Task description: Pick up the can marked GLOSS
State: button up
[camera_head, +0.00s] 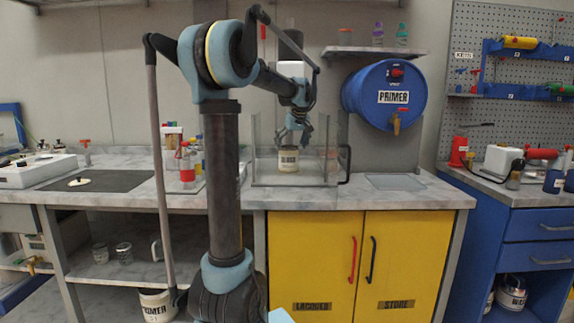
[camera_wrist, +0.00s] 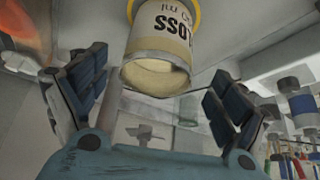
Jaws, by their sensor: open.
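My gripper (camera_head: 293,139) is just above the can in the head view, pointing down into the case. In the wrist view its two fingers stand wide apart, with the can beyond and between their tips. It is open and holds nothing.
The clear case (camera_head: 262,178) has walls close around my gripper, with a dark handle (camera_head: 346,163) at its right. A blue PRIMER drum (camera_head: 365,92) is mounted at the right. Yellow cupboard doors (camera_head: 315,255) are below. A grey sheet (camera_head: 395,182) lies on the right counter.

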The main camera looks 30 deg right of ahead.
aim_at(289, 154)
jog(key=shift+s+x, duration=0.15)
jog(key=shift+x, duration=1.2)
jog(key=shift+s+x, duration=0.1)
jog(key=shift+x, duration=1.3)
jog(key=shift+f, duration=0.1)
jog(key=c, duration=1.5)
